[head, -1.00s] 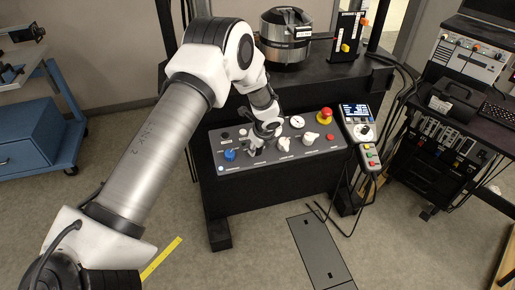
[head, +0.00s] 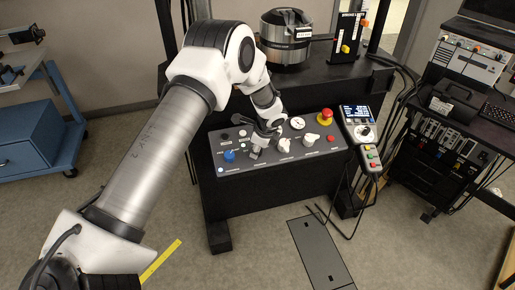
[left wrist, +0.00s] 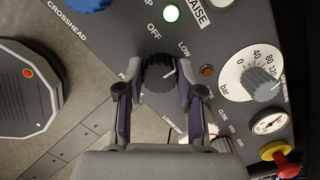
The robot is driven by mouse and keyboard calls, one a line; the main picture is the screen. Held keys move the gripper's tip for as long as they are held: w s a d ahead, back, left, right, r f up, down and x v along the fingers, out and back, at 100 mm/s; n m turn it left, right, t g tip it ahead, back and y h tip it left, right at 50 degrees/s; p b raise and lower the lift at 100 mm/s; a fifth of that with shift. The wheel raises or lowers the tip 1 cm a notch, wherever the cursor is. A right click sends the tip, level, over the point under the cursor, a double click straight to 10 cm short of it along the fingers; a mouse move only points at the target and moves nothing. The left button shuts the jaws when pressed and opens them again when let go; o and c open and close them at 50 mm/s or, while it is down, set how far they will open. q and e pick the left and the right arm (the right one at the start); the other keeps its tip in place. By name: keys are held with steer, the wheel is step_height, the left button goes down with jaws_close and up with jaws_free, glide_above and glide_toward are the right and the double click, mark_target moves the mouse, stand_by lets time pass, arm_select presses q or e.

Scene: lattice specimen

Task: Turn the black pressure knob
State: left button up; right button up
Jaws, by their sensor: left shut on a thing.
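A ribbed black knob (left wrist: 158,73) with a pale pointer line stands between the two fingers of my left gripper (left wrist: 160,92) in the left wrist view. The fingers close on its sides. "OFF" and "LOW" are printed beside it. A greyer knob (left wrist: 262,85) on a white "bar" scale, marked 0 to 120, sits to its right, untouched. In the head view, my left gripper (head: 258,143) is down at the front control panel (head: 225,186), right of the blue knob (head: 228,155), and hides most of the held knob. My right gripper is not seen.
A red emergency button (head: 324,115) stands at the panel's right end, near a small round gauge (head: 297,123). A pendant (head: 360,130) hangs beside the panel. A metal cylinder (head: 286,40) stands on the black bench behind.

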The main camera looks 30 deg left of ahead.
arm_select(q)
steer(key=o, duration=1.2)
steer(key=shift+c, duration=0.2)
steer(key=shift+r, duration=0.1)
steer(key=v, duration=1.1)
steer(key=shift+d+r, duration=0.15)
steer(key=shift+r, duration=0.2)
